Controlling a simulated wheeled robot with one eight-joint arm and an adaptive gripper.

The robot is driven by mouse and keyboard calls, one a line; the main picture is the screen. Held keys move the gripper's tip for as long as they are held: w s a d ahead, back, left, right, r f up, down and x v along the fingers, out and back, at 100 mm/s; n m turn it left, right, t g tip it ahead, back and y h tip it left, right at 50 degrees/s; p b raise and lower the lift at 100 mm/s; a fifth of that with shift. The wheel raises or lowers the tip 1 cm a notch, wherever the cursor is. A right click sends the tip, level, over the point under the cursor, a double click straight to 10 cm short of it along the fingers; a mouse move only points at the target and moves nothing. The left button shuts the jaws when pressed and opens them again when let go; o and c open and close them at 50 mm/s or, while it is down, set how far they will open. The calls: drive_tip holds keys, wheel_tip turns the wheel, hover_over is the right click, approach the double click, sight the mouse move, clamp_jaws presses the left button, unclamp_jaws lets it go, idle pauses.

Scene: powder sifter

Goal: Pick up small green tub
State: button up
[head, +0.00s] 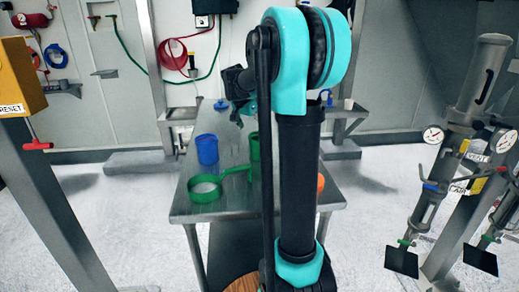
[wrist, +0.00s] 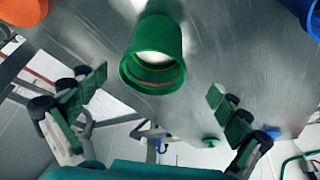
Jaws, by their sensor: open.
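The small green tub (wrist: 153,60) is in the upper middle of the wrist view, its round open rim facing my camera. In the head view a green tub (head: 254,147) stands on the metal table, partly hidden behind my arm. My gripper (wrist: 157,92) is open, with one finger at the left and one at the right of the wrist view. The tub shows between and beyond the fingers, apparently not touching either. In the head view the gripper is mostly hidden by my arm.
On the metal table (head: 232,205) stand a blue cup (head: 207,149) and a green sifter with a handle (head: 205,190). An orange object (head: 320,183) shows right of my arm. A small blue item (head: 221,104) lies at the back. Metal posts stand left and right.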

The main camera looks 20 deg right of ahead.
sight(260, 144)
drive_tip(key=x, duration=0.3)
drive_tip(key=shift+s+d+x, duration=0.15)
drive_tip(key=shift+x, duration=1.25)
drive_tip(key=shift+s+d+x, duration=0.1)
drive_tip(key=shift+s+x, duration=0.05)
drive_tip(key=shift+x, duration=1.2)
drive_tip(key=c, duration=1.4)
drive_tip(key=shift+o, duration=0.2)
drive_tip(key=shift+r, duration=0.1)
wheel_tip(260, 144, up, 20)
drive_tip(key=shift+r, duration=2.45)
